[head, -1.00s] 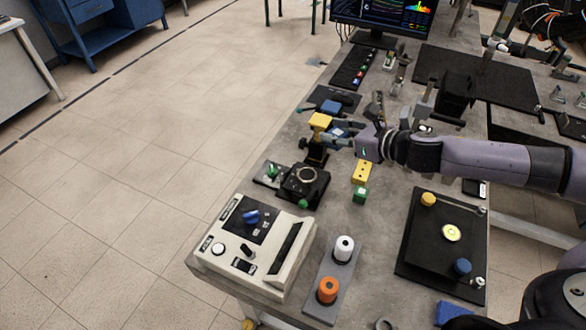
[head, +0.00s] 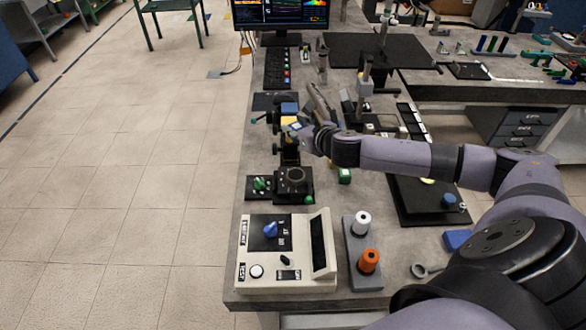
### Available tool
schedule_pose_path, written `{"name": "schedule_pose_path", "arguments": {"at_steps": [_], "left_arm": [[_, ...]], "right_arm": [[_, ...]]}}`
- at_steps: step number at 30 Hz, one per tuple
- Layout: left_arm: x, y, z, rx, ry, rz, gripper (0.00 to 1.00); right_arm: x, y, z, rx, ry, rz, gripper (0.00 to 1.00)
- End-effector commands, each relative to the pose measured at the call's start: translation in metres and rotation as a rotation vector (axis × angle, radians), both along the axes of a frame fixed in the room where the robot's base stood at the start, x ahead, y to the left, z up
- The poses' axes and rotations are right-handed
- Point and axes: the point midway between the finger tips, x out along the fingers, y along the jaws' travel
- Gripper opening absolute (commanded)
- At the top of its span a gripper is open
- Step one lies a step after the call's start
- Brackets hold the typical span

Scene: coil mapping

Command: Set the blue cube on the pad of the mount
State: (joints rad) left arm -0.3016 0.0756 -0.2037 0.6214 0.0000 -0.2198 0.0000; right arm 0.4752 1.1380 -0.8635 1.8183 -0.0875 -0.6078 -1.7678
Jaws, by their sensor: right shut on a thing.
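The mount (head: 289,155) is a dark stand on the bench with a yellow pad (head: 287,120) on top. My right gripper (head: 299,128) reaches in from the right and is at the pad's right side. It is shut on the small blue cube (head: 295,127), whose pale face shows between the fingers. The cube is close beside the pad, but I cannot tell whether they touch. My left gripper is out of view.
A blue block (head: 289,108) is just behind the mount. In front are a black fixture with a ring (head: 295,180), a beige control box (head: 258,280) and a rack with white and orange spools (head: 360,268).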

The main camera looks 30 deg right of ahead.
Motion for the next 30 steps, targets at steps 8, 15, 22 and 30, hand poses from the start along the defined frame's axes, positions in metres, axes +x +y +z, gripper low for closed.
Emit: {"name": "schedule_pose_path", "arguments": {"at_steps": [8, 15, 22, 30], "left_arm": [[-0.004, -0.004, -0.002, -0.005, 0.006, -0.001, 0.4], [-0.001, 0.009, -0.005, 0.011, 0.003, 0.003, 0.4], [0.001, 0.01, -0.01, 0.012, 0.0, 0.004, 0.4], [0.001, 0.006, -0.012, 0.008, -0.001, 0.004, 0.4]], "right_arm": [[-0.001, 0.001, -0.077, 0.003, 0.004, 0.0, 0.04], [0.0, 0.001, -0.108, 0.002, -0.001, 0.001, 0.04], [0.0, 0.001, -0.14, 0.004, 0.001, 0.0, 0.04], [0.0, 0.001, -0.153, 0.001, -0.002, 0.002, 0.04]]}}
